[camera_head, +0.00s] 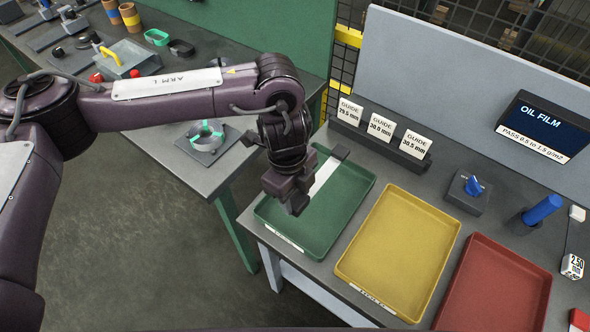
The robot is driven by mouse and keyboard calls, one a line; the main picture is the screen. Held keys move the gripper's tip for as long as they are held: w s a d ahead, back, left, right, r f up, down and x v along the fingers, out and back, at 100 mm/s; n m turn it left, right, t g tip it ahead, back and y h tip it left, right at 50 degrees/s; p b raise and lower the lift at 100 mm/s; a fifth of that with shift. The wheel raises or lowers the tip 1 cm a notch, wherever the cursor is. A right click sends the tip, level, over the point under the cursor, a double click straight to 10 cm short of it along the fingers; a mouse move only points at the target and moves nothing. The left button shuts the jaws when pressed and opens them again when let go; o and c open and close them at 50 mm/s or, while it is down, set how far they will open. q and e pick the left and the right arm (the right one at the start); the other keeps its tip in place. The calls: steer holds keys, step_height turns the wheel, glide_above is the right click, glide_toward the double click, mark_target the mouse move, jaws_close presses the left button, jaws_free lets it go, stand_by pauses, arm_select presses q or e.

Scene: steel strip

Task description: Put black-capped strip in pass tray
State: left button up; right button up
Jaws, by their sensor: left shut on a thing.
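My left gripper (295,200) is over the left part of the green tray (338,222), pointing down and shut on the black-capped strip. The strip's pale flat body (324,176) runs from the gripper toward the back right and ends in a black cap (340,152). The strip lies over the green tray; I cannot tell whether it touches the tray floor. The gripper hides its near end. The green tray has a white label on its front edge, too small to read. My right gripper is not in view.
A yellow tray (365,277) and a red tray (480,318) stand to the right, both empty where visible. Guide blocks (381,129) stand behind the green tray. A blue-knobbed device (471,190) and an oil film display (543,122) are at right. A ring fixture (207,146) sits on the left table.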

arm_select(q)
steer(key=shift+w, duration=0.15)
steer(key=shift+s+r, duration=0.3)
steer(key=shift+s, duration=0.35)
steer(key=shift+w+f, duration=0.1)
steer(key=shift+f, duration=0.1)
steer(key=shift+w+f, duration=0.1)
steer(key=shift+f, duration=0.15)
steer(key=shift+w+f+b, duration=0.1)
steer(key=shift+f+b, duration=0.9)
steer(key=shift+f, duration=0.05)
step_height(320, 180, down, 4)
steer(key=b, duration=0.3)
steer(key=shift+f, duration=0.6)
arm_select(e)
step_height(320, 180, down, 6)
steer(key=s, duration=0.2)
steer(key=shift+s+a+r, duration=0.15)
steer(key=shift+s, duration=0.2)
